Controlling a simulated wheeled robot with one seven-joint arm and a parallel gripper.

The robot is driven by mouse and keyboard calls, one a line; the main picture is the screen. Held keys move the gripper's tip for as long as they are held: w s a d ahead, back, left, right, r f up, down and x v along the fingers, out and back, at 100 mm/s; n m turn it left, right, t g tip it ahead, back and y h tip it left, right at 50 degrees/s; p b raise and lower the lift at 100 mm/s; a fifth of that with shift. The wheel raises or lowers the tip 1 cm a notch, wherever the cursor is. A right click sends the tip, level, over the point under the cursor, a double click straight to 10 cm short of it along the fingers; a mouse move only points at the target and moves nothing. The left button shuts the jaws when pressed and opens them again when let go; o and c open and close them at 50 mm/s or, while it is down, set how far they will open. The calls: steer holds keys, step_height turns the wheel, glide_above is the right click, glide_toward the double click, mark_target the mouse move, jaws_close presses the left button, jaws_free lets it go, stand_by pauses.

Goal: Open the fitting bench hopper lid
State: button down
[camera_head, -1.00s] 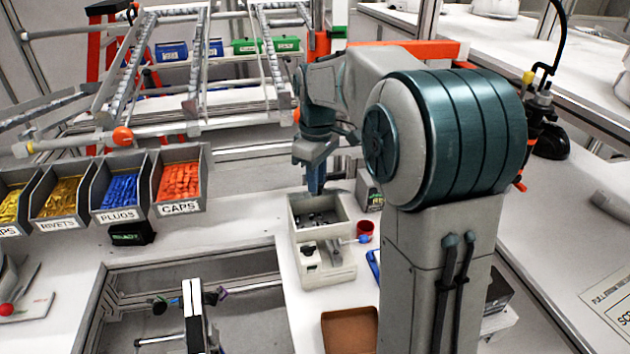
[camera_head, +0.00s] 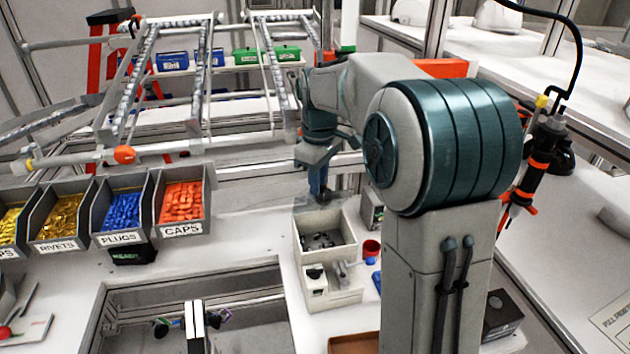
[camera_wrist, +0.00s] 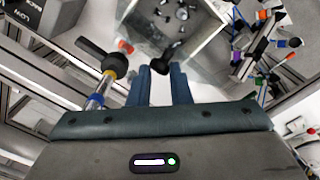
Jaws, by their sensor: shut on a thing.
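The hopper (camera_head: 299,262) is a pale open-topped box on the bench, with dark small parts inside. Its rim and the parts also show at the top of the wrist view. My gripper (camera_head: 320,198) points down at the hopper's far edge. In the wrist view its blue fingers (camera_wrist: 165,80) are close together at a black knob (camera_wrist: 165,64) and shut on it. The knob appears to belong to the clear lid. The lid pane is hard to make out; a faint clear sheet seems to stand near the far edge, its angle unclear.
A white block with a black top (camera_head: 315,280) is at the hopper's front. Bins of caps (camera_head: 181,202) and plugs (camera_head: 121,212) are at left. A framed opening (camera_head: 150,300) lies front left.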

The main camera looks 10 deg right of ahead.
mark_target(321, 203)
steer(key=shift+d+f, duration=0.35)
steer(key=shift+f, duration=0.05)
steer(key=c, duration=1.5)
jaws_free()
steer(key=shift+w, duration=0.1)
steer(key=shift+o, duration=1)
steer(key=shift+w+d+f, duration=0.15)
steer(key=shift+d, duration=0.2)
steer(key=shift+a, duration=0.4)
steer(key=shift+r, duration=0.2)
steer(key=shift+r, duration=0.3)
steer(key=s+d+r+b, duration=0.3)
steer(key=s+d+r, duration=0.3)
steer(key=d+r, duration=0.4)
steer(key=shift+s+r, duration=0.15)
steer(key=shift+r, duration=0.15)
